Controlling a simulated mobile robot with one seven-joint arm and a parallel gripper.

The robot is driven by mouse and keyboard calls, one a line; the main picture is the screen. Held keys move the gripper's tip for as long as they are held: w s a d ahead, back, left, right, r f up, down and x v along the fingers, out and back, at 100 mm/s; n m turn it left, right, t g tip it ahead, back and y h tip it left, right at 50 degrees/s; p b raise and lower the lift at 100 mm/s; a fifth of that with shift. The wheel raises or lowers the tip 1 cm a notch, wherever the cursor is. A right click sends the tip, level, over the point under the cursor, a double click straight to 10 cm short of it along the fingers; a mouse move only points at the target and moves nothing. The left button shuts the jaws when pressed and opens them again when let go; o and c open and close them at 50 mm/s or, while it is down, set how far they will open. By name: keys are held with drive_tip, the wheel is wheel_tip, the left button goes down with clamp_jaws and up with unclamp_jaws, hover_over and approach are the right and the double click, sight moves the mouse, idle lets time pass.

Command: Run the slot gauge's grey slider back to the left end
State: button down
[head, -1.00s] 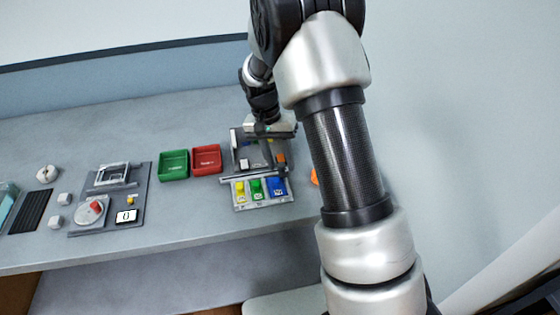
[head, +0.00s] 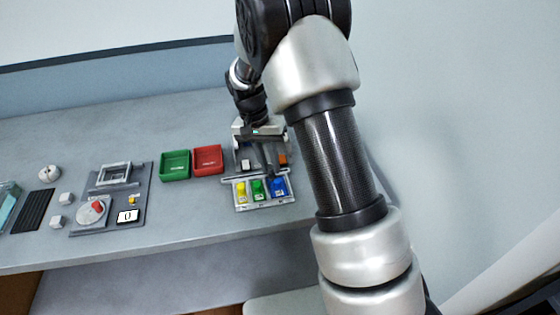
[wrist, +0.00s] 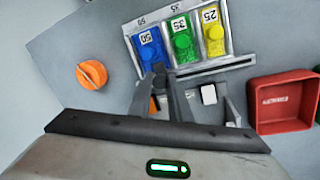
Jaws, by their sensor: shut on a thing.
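The slot gauge (head: 266,206) is a grey plate with yellow, green and blue blocks; it also shows in the wrist view (wrist: 215,69), where the blocks read 25, 35 and 50. My gripper (head: 264,168) reaches down at its far edge, near the green and blue blocks. In the wrist view its fingertips (wrist: 158,76) are close together just below the blue and green blocks. The gripper is shut on the grey slider, which is mostly hidden by the fingers.
A white block (head: 245,163) and an orange piece (head: 283,159) sit on the panel behind the gauge. A red tray (head: 208,160) and green tray (head: 175,165) stand to the left. An orange knob (wrist: 91,74) is beside the gauge.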

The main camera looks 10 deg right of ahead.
drive_tip(key=a, duration=1.3)
drive_tip(key=shift+a+p, duration=0.35)
drive_tip(key=c, duration=1.6)
unclamp_jaws()
drive_tip(key=shift+a, duration=0.1)
drive_tip(key=shift+r, duration=0.3)
drive_tip(key=p+v, duration=0.1)
drive_tip(key=v, duration=1.5)
drive_tip(key=shift+w+r+p, duration=0.1)
drive_tip(key=shift+r+p, duration=0.2)
drive_tip(key=shift+r, duration=0.15)
